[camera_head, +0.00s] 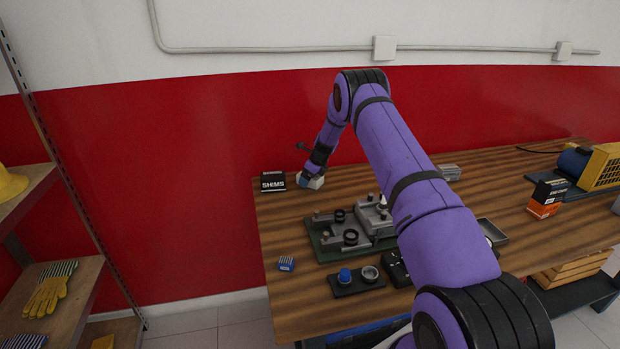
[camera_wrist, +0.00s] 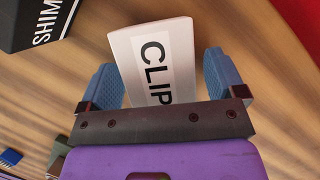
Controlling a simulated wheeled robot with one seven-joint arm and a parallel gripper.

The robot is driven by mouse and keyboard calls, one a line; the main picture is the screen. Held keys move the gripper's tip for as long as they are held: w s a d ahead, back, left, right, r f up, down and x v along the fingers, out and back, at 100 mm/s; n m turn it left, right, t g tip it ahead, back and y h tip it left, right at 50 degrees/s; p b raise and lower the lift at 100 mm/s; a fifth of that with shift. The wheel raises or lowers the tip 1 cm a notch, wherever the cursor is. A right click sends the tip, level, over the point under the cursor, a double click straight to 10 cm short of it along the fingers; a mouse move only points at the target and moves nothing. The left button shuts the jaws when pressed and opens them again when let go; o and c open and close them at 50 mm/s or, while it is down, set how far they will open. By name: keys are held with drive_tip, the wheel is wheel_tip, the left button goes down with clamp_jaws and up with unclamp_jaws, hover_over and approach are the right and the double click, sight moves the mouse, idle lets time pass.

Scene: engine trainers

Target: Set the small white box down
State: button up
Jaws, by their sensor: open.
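The small white box (camera_wrist: 153,62), marked "CLIP", stands between the two blue fingers of my gripper (camera_wrist: 162,80) in the wrist view. Gaps show between the box and the fingers on both sides, and the jaws are open. In the head view my gripper (camera_head: 310,180) is low at the back left of the wooden table, with the box (camera_head: 316,183) at its tip. The box appears to rest on the table top (camera_head: 285,220); its underside is hidden.
A black "SHIMS" box (camera_head: 273,182) stands just left of my gripper. The red wall (camera_head: 200,180) is close behind.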

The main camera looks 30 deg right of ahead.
drive_tip(key=v, duration=1.1)
drive_tip(key=shift+r, duration=0.15)
drive_tip(key=s+a+r+n, duration=0.4)
drive_tip(key=r, duration=0.6)
drive_tip(key=s+a+r+n, duration=0.3)
drive_tip(key=s+a+r, duration=0.15)
drive_tip(key=r, duration=0.45)
drive_tip(key=s+a+r+n, duration=0.8)
drive_tip(key=s+r, duration=0.4)
drive_tip(key=s, duration=0.1)
drive_tip(key=s+a+r+n+h, duration=0.1)
drive_tip(key=s+a+r+n, duration=0.15)
drive_tip(key=s, duration=0.55)
drive_tip(key=s+a+r+n, duration=0.2)
drive_tip(key=s+a+n, duration=0.15)
drive_tip(key=s, duration=0.35)
drive_tip(key=s+a+f+n, duration=0.1)
drive_tip(key=s+n, duration=0.3)
drive_tip(key=s, duration=0.5)
drive_tip(key=s+f+n+t+h, duration=0.1)
drive_tip(key=s+n, duration=0.4)
drive_tip(key=s, duration=0.4)
drive_tip(key=shift+a+f, duration=0.3)
drive_tip(key=shift+a, duration=0.1)
